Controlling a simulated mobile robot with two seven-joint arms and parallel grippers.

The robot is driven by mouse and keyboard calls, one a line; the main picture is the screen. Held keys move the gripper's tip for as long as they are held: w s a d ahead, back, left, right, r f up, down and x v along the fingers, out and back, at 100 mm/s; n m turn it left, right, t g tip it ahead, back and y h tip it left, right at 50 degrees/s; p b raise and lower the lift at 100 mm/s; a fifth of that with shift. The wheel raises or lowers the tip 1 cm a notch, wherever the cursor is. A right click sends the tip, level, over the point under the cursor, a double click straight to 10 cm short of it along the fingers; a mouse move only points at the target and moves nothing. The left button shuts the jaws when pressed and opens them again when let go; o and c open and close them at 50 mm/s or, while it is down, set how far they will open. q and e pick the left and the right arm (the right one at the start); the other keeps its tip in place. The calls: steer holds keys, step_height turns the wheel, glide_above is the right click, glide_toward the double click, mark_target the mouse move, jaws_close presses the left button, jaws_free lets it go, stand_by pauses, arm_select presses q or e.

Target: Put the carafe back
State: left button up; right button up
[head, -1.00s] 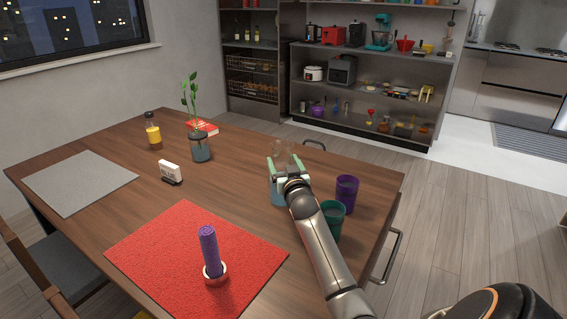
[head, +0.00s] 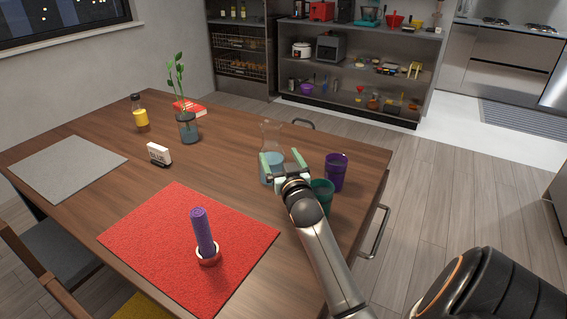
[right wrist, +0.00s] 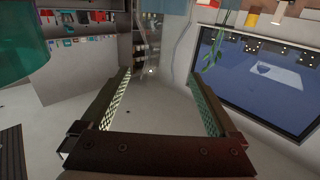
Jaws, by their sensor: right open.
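The carafe (head: 270,145) is clear glass with pale blue liquid in its lower part. It stands upright on the wooden table near the far right edge. My right gripper (head: 282,166) is open, at the carafe's near right side, its fingers pointing toward it. One finger overlaps the lower carafe in the head view; I cannot tell whether they touch. In the right wrist view, the open fingers (right wrist: 160,100) have nothing clearly between them, and a faint glass outline shows beyond, near the top. My left gripper is not in view.
A teal cup (head: 321,194) and a purple cup (head: 337,172) stand close right of the gripper. A red mat (head: 150,245) holds a rolled purple cloth (head: 202,230). A plant vase (head: 188,130), yellow bottle (head: 140,112) and small white sign (head: 159,153) stand farther left.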

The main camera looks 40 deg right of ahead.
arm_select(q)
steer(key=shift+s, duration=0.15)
arm_select(e)
steer(key=v, duration=0.3)
steer(key=shift+s+a, duration=0.1)
steer(key=shift+s, duration=0.15)
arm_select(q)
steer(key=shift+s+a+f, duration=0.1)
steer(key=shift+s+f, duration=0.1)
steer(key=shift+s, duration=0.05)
